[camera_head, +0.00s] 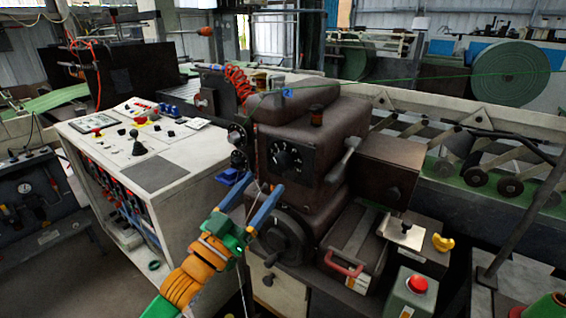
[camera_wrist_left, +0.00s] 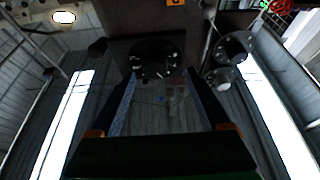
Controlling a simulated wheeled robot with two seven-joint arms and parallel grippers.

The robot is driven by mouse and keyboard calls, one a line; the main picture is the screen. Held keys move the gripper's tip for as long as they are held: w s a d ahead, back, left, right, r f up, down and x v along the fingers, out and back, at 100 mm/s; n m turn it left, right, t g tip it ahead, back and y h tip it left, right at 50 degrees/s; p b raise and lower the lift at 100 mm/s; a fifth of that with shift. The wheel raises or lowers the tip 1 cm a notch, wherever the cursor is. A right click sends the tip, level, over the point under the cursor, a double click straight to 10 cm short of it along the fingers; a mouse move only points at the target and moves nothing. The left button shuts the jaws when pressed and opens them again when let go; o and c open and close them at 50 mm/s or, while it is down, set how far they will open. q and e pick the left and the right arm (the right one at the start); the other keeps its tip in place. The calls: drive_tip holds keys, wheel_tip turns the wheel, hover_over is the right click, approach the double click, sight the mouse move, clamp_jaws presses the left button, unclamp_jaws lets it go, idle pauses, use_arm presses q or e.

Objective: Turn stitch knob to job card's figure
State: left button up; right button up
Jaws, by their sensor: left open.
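The stitch knob (camera_head: 285,158) is a black round dial with white marks on the front of the dark brown machine head. It also shows in the left wrist view (camera_wrist_left: 154,60), just beyond the fingertips. My left gripper (camera_head: 258,190) has its two blue fingers spread, below and to the left of the knob. In the left wrist view the open jaws (camera_wrist_left: 160,82) have nothing between them, and the knob appears apart from them. I cannot read the knob's setting. I cannot make out a job card with a legible figure. My right gripper is not in view.
A black handwheel (camera_head: 283,238) is just right of my left gripper. A white control cabinet (camera_head: 190,165) stands to the left. A red button on a green box (camera_head: 417,284) and a yellow part (camera_head: 443,242) are at the lower right.

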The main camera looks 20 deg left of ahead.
sight(278, 168)
use_arm(q)
drive_tip(key=w+d+r+p, duration=0.1)
drive_tip(key=w+d+r, duration=0.1)
drive_tip(key=shift+w+d+r, duration=0.25)
drive_tip(key=shift+r, duration=0.15)
drive_tip(key=shift+w+f, duration=0.1)
drive_tip(key=shift+w, duration=0.25)
drive_tip(key=shift+w+a+f, duration=0.2)
drive_tip(key=shift+w, duration=0.05)
drive_tip(key=shift+s+r, duration=0.1)
drive_tip(key=shift+s, duration=0.05)
drive_tip(key=c, duration=0.5)
clamp_jaws()
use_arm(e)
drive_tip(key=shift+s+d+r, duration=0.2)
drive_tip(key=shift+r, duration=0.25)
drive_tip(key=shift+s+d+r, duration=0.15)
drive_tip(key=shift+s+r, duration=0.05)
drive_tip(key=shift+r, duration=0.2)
